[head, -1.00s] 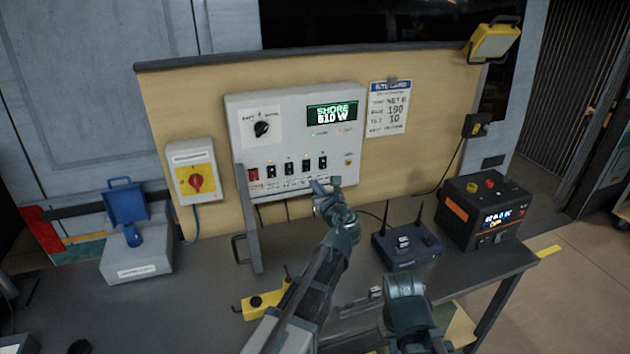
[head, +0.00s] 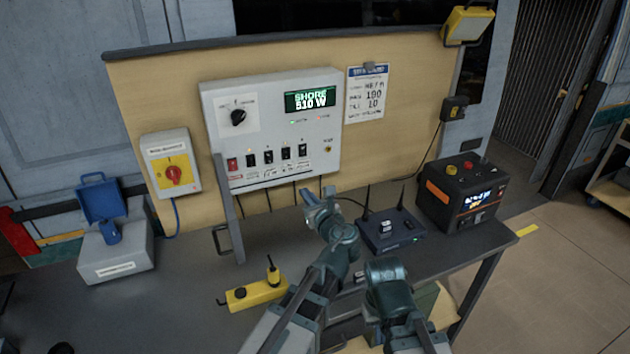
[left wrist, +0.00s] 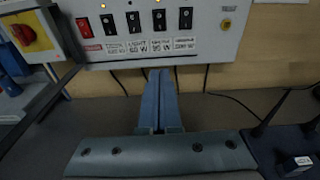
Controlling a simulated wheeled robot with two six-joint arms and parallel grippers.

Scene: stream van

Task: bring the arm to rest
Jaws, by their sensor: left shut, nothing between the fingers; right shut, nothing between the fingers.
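My left gripper (head: 308,193) is shut and empty. It points at the wooden backboard just below the switch panel (head: 213,135) and is apart from the panel's switches. In the left wrist view its two fingers (left wrist: 159,72) lie together below the row of switches. My right gripper is shut; its arm (head: 390,290) stands over the front of the bench, and its fingertips are hard to make out in the head view. The panel's display (head: 311,99) reads SHORE 510 W.
A black router (head: 392,238) with antennas and a power box (head: 458,215) stand to the right on the bench. A blue-lidded socket box (head: 115,262) and a red-knobbed isolator (head: 158,143) are at left. A metal bar (head: 229,205) stands before the panel.

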